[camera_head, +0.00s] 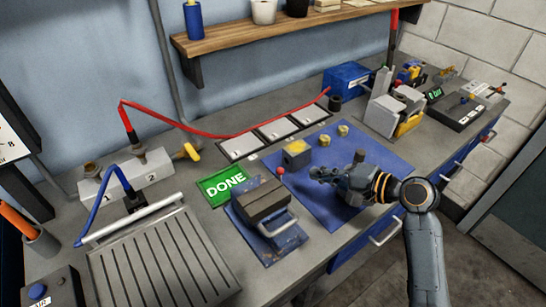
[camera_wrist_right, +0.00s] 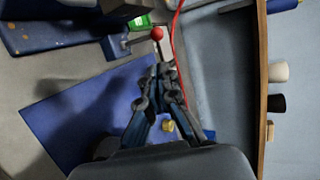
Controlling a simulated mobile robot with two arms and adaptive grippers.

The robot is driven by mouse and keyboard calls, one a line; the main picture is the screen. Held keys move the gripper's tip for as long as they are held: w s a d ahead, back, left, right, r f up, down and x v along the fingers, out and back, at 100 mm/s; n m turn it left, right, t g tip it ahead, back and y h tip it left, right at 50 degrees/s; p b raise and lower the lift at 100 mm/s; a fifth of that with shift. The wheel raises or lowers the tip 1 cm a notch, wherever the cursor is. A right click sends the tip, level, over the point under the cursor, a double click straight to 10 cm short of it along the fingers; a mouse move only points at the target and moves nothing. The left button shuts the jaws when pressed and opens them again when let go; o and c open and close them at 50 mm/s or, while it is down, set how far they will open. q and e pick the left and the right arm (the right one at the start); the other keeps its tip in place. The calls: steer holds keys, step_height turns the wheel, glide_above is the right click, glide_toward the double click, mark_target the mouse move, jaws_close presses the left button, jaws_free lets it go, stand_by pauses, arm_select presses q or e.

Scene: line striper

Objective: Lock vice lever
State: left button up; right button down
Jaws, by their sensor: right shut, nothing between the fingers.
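The vice (camera_head: 262,203) is a dark grey block on a worn blue base near the bench's front edge. Its lever has a red ball knob (camera_head: 280,171), which stands at the vice's back right corner. The knob also shows in the right wrist view (camera_wrist_right: 157,33), on a thin metal rod. My right gripper (camera_head: 318,173) is over the blue mat, to the right of the knob and apart from it. In the right wrist view its fingertips (camera_wrist_right: 166,69) are together and empty, a short gap from the knob. My left gripper is not in view.
The blue mat (camera_head: 365,155) holds a yellow-and-grey block (camera_head: 297,154) and small brass pieces. A green DONE card (camera_head: 222,185) lies behind the vice. A red hose (camera_head: 225,135) runs along the back. A grooved metal plate (camera_head: 160,262) lies left of the vice.

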mark_target(280, 179)
steer(key=p+x, duration=0.2)
steer(key=x, duration=0.6)
steer(key=shift+w+a, duration=0.2)
steer(key=shift+a, duration=0.1)
steer(key=shift+f, duration=0.1)
steer(key=t+y+b, duration=0.1)
steer(key=b, duration=0.3)
steer(key=s+d+f+n+t+y+b, duration=0.1)
steer(key=b, duration=0.4)
steer(key=s+t+y+b, duration=0.1)
steer(key=y+b, duration=0.1)
steer(key=b, duration=0.2)
steer(key=shift+s+d+f, duration=0.25)
steer(key=shift+d+f, duration=0.1)
steer(key=shift+d, duration=0.05)
steer(key=shift+s+d+b, duration=0.25)
steer(key=shift+s+b, duration=0.05)
steer(key=shift+b, duration=0.55)
